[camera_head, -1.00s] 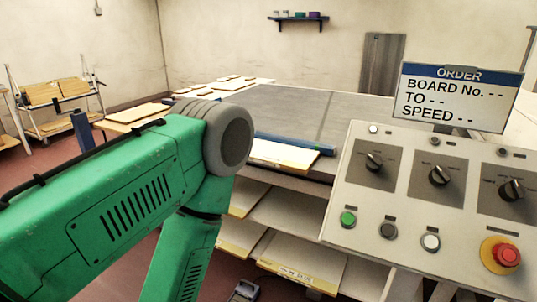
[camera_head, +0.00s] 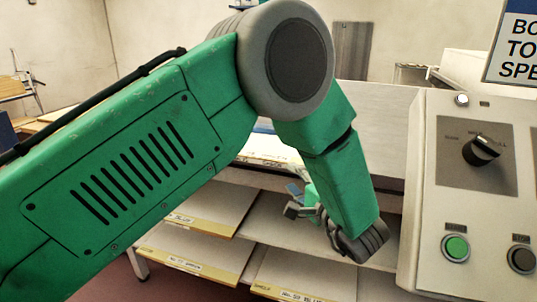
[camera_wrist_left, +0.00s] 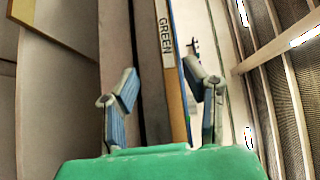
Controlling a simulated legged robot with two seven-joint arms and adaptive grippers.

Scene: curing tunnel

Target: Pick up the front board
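The front board (camera_head: 268,152) lies at the near edge of the table, pale on top and partly hidden behind my left arm. My left gripper (camera_head: 291,199) is just below and in front of it, partly hidden by my forearm. In the left wrist view the left gripper (camera_wrist_left: 162,92) is open, its two blue-padded fingers spread on either side of a board edge (camera_wrist_left: 168,75) with a label reading GREEN. Whether the pads touch that edge cannot be told. My right gripper is not in view.
Shelves below the table hold boards (camera_head: 205,213) with yellow labelled edges. A control panel (camera_head: 425,215) with a knob and green button stands close at the right. An order sign (camera_head: 512,45) is above it.

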